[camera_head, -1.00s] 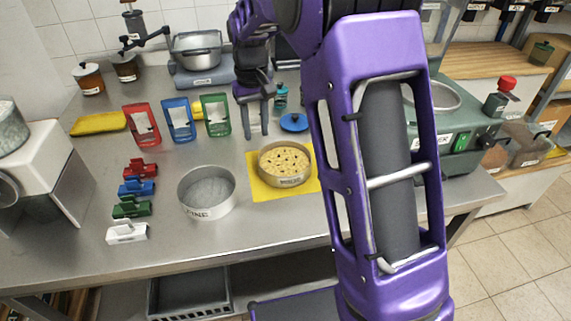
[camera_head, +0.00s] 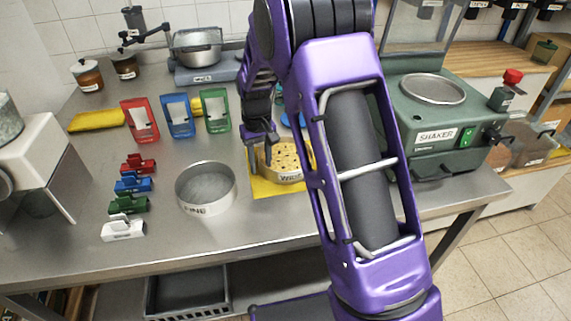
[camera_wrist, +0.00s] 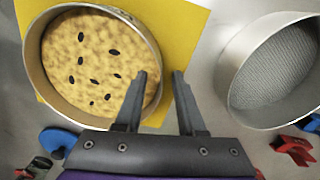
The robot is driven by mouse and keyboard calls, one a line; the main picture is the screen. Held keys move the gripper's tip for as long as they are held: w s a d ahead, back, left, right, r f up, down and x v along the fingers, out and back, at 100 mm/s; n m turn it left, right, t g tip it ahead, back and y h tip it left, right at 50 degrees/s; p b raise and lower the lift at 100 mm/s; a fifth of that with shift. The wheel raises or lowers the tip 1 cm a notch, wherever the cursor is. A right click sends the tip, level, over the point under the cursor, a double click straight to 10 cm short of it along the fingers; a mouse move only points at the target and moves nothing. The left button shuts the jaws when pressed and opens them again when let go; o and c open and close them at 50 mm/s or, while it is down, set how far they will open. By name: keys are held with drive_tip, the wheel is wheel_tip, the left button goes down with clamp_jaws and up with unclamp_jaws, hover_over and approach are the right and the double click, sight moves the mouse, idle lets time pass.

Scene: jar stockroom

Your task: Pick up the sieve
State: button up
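Two round metal sieves stand on the steel table. My gripper (camera_wrist: 160,74) is open and empty at the wide sieve's edge. One finger overlaps the rim in the wrist view; the other is outside. Contact cannot be told. In the head view my gripper (camera_head: 260,154) partly hides the wide sieve.
Red, blue and green frames (camera_head: 178,116) stand behind the sieves. Several coloured clips (camera_head: 128,206) lie left of the fine sieve. A blue lid (camera_wrist: 58,140) lies near the wide sieve. The green shaker machine (camera_head: 437,130) stands at the right.

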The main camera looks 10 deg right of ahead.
clamp_jaws()
idle(1.4)
